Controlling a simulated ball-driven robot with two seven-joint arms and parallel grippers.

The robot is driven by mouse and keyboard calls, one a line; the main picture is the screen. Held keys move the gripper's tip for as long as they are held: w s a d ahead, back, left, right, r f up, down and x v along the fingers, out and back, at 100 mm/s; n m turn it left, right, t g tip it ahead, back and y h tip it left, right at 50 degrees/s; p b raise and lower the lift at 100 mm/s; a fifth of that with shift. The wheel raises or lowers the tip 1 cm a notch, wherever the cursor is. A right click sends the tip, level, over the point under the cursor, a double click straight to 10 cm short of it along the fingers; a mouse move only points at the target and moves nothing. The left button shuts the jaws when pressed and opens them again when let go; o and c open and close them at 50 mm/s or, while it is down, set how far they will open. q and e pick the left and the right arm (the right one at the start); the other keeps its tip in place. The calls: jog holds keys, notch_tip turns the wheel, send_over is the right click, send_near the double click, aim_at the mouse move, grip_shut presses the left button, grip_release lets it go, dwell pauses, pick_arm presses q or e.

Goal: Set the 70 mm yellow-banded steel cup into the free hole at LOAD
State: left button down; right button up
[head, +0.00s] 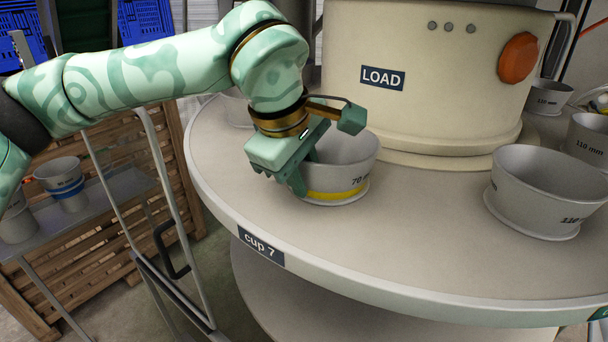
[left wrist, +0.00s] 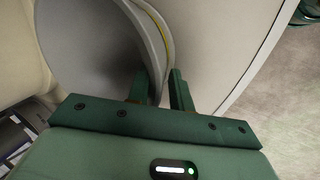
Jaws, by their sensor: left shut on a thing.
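The yellow-banded steel cup (head: 346,160), marked 70, is upright at the near left edge of the round table (head: 400,240), in front of the LOAD label (head: 382,78). My left gripper (head: 299,180) is shut on the cup's left wall, one finger inside and one outside. The left wrist view shows the gripper (left wrist: 160,88) straddling the wall of the cup (left wrist: 85,45), with the yellow band outside. The cup's foot is at the table top with a pale ring around it. No open hole shows; I cannot tell whether the cup is fully seated. My right gripper is out of view.
A 110 mm cup (head: 545,190) stands on the table at right, with more cups behind it. The cream central housing (head: 430,90) with an orange knob (head: 518,58) rises behind. A blue-banded cup (head: 62,181) stands on a side shelf at left. The front table top is clear.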

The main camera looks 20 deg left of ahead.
pick_arm(q)
jog(key=shift+r, duration=0.15)
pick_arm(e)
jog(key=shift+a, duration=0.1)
pick_arm(q)
jog(key=c, duration=1.5)
grip_release()
jog(key=shift+f, duration=0.2)
jog(key=shift+c, duration=0.2)
jog(key=o, duration=0.3)
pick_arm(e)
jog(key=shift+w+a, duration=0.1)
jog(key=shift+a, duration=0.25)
pick_arm(q)
jog(key=shift+s+r, duration=0.1)
jog(key=shift+r, duration=0.3)
jog(key=p+v, duration=0.1)
jog(key=v, duration=1)
jog(key=shift+s+r+p, duration=0.2)
jog(key=shift+p, duration=0.2)
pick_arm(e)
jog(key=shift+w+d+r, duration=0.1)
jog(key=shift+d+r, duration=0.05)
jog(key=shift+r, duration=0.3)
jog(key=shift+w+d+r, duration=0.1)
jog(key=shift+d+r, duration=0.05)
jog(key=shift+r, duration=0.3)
